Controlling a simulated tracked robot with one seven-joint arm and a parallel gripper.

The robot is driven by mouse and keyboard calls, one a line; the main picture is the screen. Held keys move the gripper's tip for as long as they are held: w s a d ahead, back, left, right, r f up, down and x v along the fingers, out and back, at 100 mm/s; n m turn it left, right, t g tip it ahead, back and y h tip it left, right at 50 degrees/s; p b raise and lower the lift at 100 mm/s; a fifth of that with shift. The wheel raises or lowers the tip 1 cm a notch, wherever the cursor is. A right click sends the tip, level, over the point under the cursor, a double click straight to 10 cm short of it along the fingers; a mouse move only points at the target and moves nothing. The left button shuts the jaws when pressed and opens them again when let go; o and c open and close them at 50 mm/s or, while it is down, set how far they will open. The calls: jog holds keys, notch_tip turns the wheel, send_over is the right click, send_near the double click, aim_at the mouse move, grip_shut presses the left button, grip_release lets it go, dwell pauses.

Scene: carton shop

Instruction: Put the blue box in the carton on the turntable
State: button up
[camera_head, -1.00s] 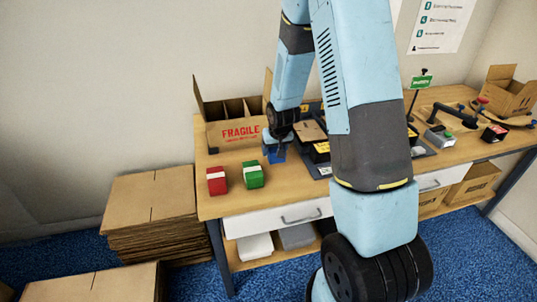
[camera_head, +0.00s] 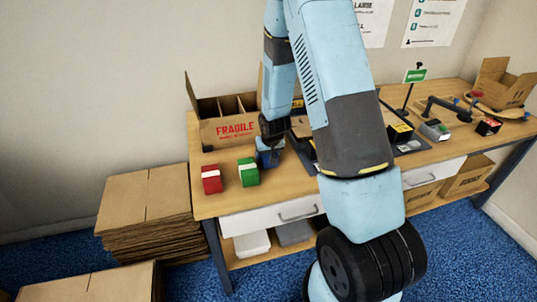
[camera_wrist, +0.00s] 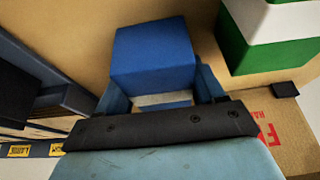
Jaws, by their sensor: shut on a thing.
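The blue box (camera_wrist: 153,55) is between the fingers of my gripper (camera_wrist: 160,98) in the wrist view, and a white band shows on its near side. In the head view the blue box (camera_head: 265,158) is partly hidden by my gripper (camera_head: 270,148), which is shut on it at the bench, right of the green box. I cannot tell whether the box touches the bench top. An open carton marked FRAGILE (camera_head: 231,128), with dividers inside, stands behind the boxes. Whether it rests on a turntable is not clear.
A green box (camera_head: 248,172) and a red box (camera_head: 211,179), each with a white band, stand at the bench's front left. Dark trays lie right of my gripper. Another open carton (camera_head: 505,83) stands far right. Stacked flat cardboard (camera_head: 148,213) is left of the bench.

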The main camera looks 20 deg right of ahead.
jog(key=o, duration=1.2)
jog(key=shift+r, duration=0.1)
